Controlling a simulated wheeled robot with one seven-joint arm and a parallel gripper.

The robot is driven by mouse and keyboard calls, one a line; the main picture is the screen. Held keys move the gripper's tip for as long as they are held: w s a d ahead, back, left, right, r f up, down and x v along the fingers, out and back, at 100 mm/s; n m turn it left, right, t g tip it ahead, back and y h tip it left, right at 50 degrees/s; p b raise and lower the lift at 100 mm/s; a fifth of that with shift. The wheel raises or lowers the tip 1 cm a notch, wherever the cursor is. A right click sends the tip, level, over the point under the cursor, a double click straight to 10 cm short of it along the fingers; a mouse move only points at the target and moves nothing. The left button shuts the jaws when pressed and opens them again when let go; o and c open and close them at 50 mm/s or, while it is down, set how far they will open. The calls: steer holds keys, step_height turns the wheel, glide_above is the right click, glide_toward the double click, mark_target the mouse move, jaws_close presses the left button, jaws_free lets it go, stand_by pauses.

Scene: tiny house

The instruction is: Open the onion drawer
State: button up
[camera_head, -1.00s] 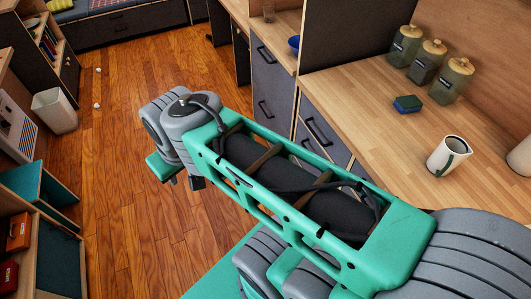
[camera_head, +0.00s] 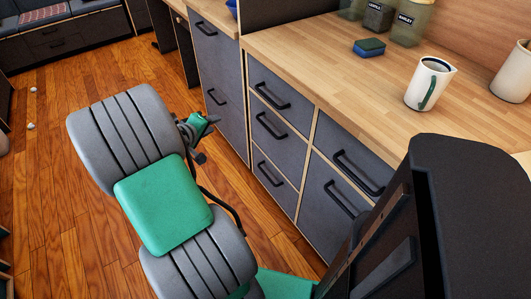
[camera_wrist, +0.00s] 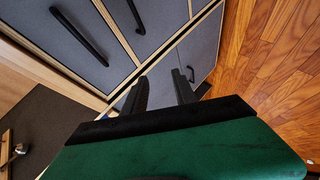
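Several dark grey drawers with black bar handles fill the counter front in the head view. One column has a top drawer (camera_head: 280,90), a middle drawer (camera_head: 277,130) and a bottom drawer (camera_head: 273,177). To the right are an upper drawer (camera_head: 352,158) and a larger front (camera_head: 332,205) below it. No onion mark is readable, so I cannot tell which is the onion drawer. All look closed. My gripper (camera_head: 204,128) is left of these drawers, over the floor. In the wrist view my gripper (camera_wrist: 160,88) has two black fingers apart, empty, with drawer fronts beyond.
The wooden countertop (camera_head: 300,58) holds a blue-green sponge (camera_head: 369,48), a white mug (camera_head: 430,84) and labelled jars (camera_head: 411,22). The wooden floor (camera_head: 60,190) is open to the left.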

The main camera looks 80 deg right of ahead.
mark_target(266, 128)
steer(key=s+d+f+g+h+b, duration=0.1)
steer(key=s+d+f+b, duration=0.1)
steer(key=s+d+f, duration=0.1)
steer(key=s+d+f+n+g+h+b, duration=0.1)
steer(key=s+d+f+b, duration=0.1)
steer(key=s+d+f, duration=0.2)
steer(key=s+d+f+g+h+b, duration=0.1)
steer(key=s+d+f+g+b, duration=0.1)
steer(key=s+d+f, duration=0.2)
steer(key=shift+s+d+f+n, duration=0.1)
steer(key=shift+s+d+n, duration=0.05)
steer(key=shift+s+d, duration=0.75)
steer(key=shift+s+d+n, duration=0.15)
steer(key=shift+s+d, duration=0.5)
steer(key=shift+s, duration=0.3)
steer(key=shift+d, duration=0.3)
jaws_close()
